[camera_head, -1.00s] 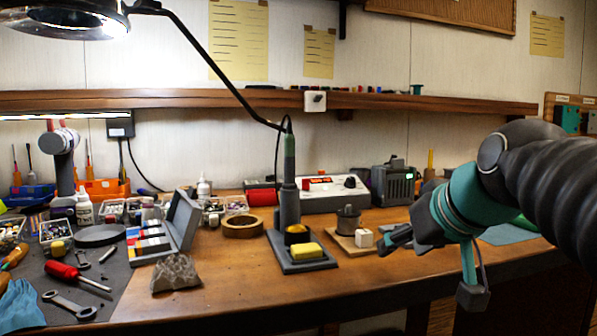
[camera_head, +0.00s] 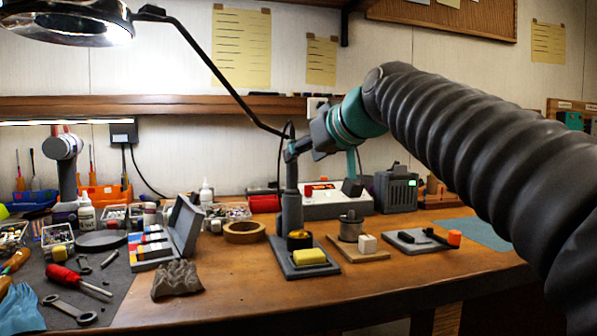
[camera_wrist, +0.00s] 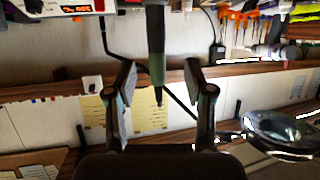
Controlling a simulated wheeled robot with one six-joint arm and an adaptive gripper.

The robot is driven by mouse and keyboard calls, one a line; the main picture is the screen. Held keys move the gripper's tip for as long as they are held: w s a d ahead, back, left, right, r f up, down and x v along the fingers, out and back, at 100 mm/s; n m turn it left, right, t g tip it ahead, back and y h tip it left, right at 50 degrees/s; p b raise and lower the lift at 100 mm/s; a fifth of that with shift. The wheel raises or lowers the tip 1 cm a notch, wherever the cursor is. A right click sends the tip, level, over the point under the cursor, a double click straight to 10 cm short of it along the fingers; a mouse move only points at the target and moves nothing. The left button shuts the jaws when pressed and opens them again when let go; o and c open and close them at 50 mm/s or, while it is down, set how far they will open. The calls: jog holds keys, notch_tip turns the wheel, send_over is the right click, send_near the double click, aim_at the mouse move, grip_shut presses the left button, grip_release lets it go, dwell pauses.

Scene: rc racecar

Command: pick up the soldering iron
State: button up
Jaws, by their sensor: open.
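The soldering iron (camera_wrist: 156,62) shows in the wrist view as an upright green and dark handle. It lies between the two fingers of my gripper (camera_wrist: 161,78), with a gap on each side. My gripper is open, and I see no contact with the handle. In the head view my gripper (camera_head: 296,148) is at the top of the grey iron stand (camera_head: 291,208) and largely hides the iron there. The stand's base holds a yellow sponge (camera_head: 310,257).
A lamp arm (camera_head: 210,65) slants down behind my gripper. A soldering station (camera_head: 335,205) stands behind the stand. A tape roll (camera_head: 244,232) is left of it, a small pot (camera_head: 350,228) right. A wooden shelf (camera_head: 200,106) runs along the wall.

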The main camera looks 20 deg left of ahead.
send_over(292, 190)
jog(key=w, duration=0.1)
jog(key=shift+a+f+p, duration=0.2)
jog(key=shift+f+p, duration=0.25)
jog(key=shift+f, duration=0.7)
grip_shut()
